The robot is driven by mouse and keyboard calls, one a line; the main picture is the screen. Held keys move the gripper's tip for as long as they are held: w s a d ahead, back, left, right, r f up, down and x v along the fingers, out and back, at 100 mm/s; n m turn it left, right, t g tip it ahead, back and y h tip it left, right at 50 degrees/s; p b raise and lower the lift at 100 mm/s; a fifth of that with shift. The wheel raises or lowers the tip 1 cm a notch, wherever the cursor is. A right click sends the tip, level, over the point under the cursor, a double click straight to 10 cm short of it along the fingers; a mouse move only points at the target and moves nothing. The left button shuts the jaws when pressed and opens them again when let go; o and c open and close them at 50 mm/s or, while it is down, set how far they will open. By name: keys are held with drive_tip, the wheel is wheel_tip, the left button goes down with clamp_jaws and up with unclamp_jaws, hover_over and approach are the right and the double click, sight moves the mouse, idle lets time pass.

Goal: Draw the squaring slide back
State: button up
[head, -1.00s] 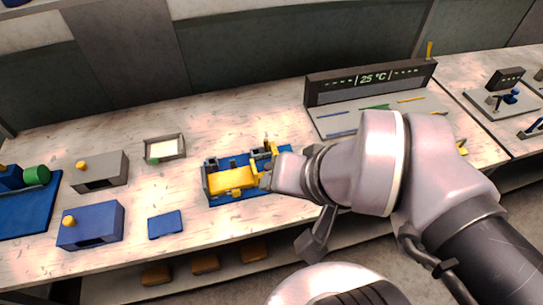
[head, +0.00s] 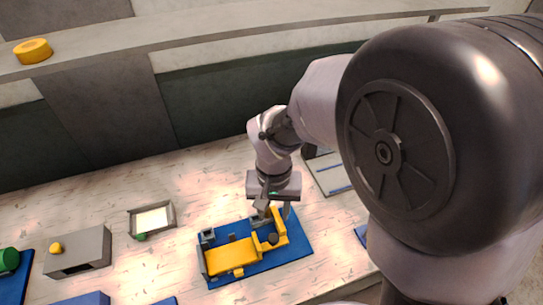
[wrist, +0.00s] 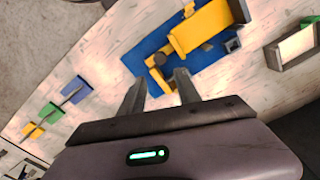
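A blue-based fixture (head: 298,255) on the bench carries a broad yellow block (head: 230,255) and, at its right end, a yellow slide-like piece (head: 277,224) with a dark round knob (head: 272,238). Which part is the squaring slide is not certain. My gripper (head: 272,210) is over the fixture's far right end, close to that yellow piece. In the wrist view the two fingers of my gripper (wrist: 160,77) stand apart with nothing held. The yellow piece and its dark knob (wrist: 158,60) show just past and between the fingertips. Contact cannot be told.
A shallow framed tray (head: 172,222) lies behind and left of the fixture. A grey box (head: 82,255) with a yellow knob stands further left. A flat grey panel (head: 322,176) lies right of my gripper. Bare bench lies between tray and fixture.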

sight(274, 238)
wheel_tip(274, 238, down, 13)
drive_tip(key=b, duration=0.3)
drive_tip(key=shift+f+b, duration=0.15)
drive_tip(key=shift+b, duration=0.2)
drive_tip(key=shift+c, duration=0.2)
clamp_jaws()
drive_tip(key=shift+d, duration=0.1)
idle(0.7)
